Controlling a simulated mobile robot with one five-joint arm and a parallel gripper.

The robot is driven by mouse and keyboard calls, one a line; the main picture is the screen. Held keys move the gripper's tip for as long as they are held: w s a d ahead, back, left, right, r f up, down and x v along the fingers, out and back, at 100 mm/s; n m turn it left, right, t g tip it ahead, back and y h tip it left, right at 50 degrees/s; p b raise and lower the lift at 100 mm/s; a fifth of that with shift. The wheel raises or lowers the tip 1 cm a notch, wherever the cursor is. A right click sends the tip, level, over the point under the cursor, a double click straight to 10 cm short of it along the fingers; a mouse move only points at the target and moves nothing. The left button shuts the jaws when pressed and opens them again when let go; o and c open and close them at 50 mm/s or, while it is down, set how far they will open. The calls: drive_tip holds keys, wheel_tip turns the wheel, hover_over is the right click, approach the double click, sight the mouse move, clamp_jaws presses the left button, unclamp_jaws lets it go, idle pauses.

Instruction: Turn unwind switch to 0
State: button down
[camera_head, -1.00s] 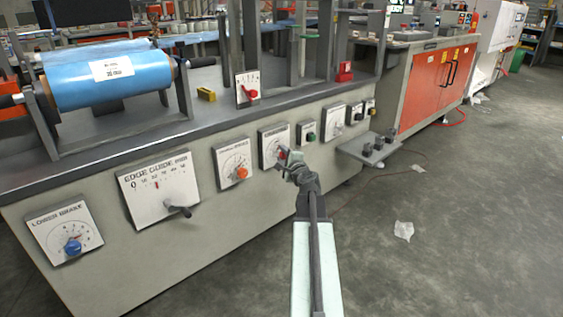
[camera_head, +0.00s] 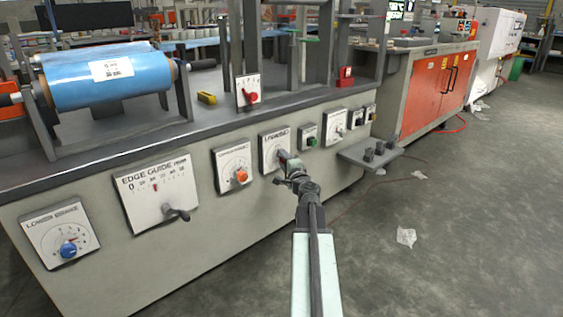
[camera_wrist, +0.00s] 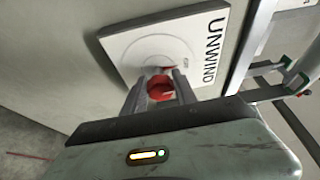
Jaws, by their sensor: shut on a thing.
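The unwind switch is a red knob (camera_wrist: 160,88) on a white square plate (camera_wrist: 130,40) lettered UNWIND, seen sideways in the wrist view. My gripper (camera_wrist: 160,92) is shut on the red knob, with one finger on each side of it. In the head view my gripper (camera_head: 285,162) reaches the unwind plate (camera_head: 274,144) on the machine's front panel and covers most of the knob. The fingers and the oblique angle hide most of the dial marks, so I cannot read which number the knob points to.
An orange knob (camera_head: 241,175) is on the panel to the left, and a green button (camera_head: 311,141) is just to the right. A shelf (camera_head: 368,158) juts out further right. Bare floor (camera_head: 450,230) lies in front.

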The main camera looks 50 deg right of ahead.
drive_tip(key=c, duration=1)
unclamp_jaws()
drive_tip(key=shift+w+a, duration=0.1)
drive_tip(key=v, duration=0.8)
drive_tip(key=shift+f, duration=0.1)
